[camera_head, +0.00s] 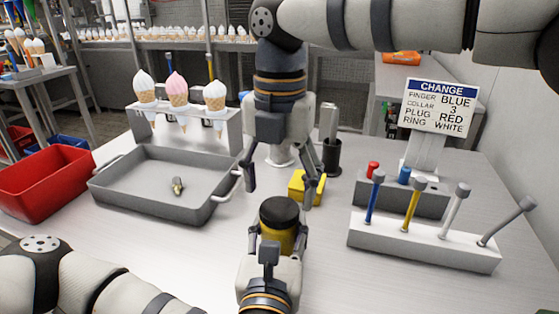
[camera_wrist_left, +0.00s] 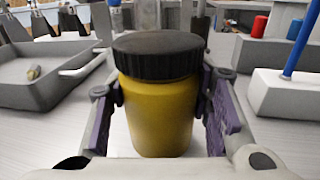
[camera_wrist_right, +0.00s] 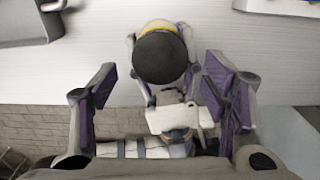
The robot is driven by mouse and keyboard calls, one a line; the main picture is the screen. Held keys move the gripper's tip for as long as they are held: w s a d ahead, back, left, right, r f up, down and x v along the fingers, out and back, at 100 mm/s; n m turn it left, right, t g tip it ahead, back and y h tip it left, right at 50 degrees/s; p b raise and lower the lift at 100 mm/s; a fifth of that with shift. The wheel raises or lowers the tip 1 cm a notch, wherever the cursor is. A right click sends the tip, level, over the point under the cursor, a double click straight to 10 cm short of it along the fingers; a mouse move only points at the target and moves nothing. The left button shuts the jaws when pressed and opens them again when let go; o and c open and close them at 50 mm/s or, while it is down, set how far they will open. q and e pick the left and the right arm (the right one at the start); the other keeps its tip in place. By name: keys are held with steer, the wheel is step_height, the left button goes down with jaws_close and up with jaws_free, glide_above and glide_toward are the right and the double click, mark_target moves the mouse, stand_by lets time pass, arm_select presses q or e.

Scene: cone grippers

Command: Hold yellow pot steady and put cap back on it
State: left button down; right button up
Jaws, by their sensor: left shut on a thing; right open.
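The yellow pot (camera_head: 282,238) stands upright between the fingers of my left gripper (camera_head: 278,240), which is shut on its sides. It fills the middle of the left wrist view (camera_wrist_left: 160,115). The black ribbed cap (camera_wrist_left: 160,55) sits level on the pot's top; whether it is screwed tight cannot be told. My right gripper (camera_head: 281,188) points down from above, open and empty, with its fingers wide apart. In the right wrist view the cap (camera_wrist_right: 162,58) shows from above, beyond and between the open fingers, apart from them.
A yellow block (camera_head: 300,188) lies by my right gripper's right finger. A grey tray (camera_head: 130,195) holds a small object. A red bin (camera_head: 40,185) stands at left, an ice-cream cone stand (camera_head: 215,130) behind. A white tool rack (camera_head: 420,245) and a sign (camera_head: 438,105) are at right.

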mark_target(280, 208)
steer(key=shift+f, duration=1.7)
steer(key=c, duration=1.2)
steer(key=m, duration=0.9)
steer(key=shift+c, duration=0.2)
steer(key=m, duration=0.4)
steer(key=shift+m, duration=0.3)
steer(key=m, duration=0.8)
